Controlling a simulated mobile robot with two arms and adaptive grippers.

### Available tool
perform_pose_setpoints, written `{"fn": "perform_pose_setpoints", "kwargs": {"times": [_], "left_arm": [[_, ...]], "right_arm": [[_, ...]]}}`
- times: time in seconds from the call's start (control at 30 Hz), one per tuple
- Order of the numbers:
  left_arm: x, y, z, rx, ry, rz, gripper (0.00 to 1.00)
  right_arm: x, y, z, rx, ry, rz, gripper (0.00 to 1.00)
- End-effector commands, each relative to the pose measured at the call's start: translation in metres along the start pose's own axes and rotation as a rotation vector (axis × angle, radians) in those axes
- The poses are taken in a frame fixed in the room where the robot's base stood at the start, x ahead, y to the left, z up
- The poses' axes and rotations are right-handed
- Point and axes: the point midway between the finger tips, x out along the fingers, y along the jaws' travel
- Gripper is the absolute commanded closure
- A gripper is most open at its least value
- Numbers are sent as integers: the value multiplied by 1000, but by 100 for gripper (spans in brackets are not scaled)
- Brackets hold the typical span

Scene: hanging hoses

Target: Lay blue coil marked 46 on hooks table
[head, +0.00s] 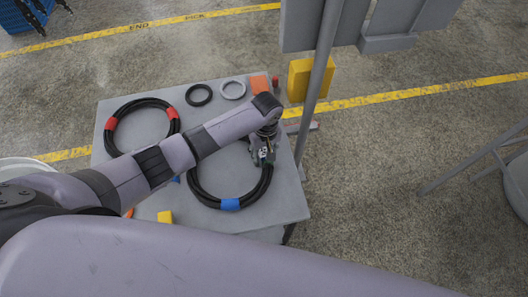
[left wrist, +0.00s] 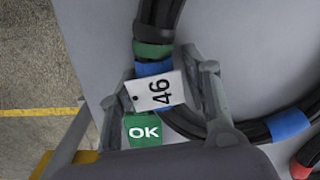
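The blue-taped black coil (head: 230,203) lies flat on the grey table (head: 262,214) in the head view, right of the red-taped coil. In the left wrist view a white tag reading 46 (left wrist: 158,91) hangs over its hose, beside a green OK tag (left wrist: 143,131). Blue tape (left wrist: 154,68) and green tape show on the hose there. My left gripper (head: 264,148) is at the coil's upper right side. In the left wrist view its fingers (left wrist: 160,72) stand on both sides of the hose; whether they press on it is unclear. My right gripper is out of view.
A red-taped coil (head: 114,116), a black ring (head: 199,95), a grey ring (head: 233,90) and an orange block (head: 259,83) lie on the table. A grey post (head: 318,80) rises close to my left gripper. A yellow block (head: 300,79) is behind it.

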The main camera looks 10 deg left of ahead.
Motion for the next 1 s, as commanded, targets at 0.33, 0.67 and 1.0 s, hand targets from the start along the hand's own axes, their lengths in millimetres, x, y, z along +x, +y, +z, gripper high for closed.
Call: {"fn": "perform_pose_setpoints", "kwargs": {"times": [0.33, 0.67, 1.0], "left_arm": [[1, 0, 0, 0, -1, 1, 48], [-42, 2, 0, 1, 1, 6, 48], [-107, 1, 0, 0, 0, 4, 48]], "right_arm": [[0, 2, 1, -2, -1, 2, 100], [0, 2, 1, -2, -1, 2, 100], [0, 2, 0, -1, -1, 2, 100]]}}
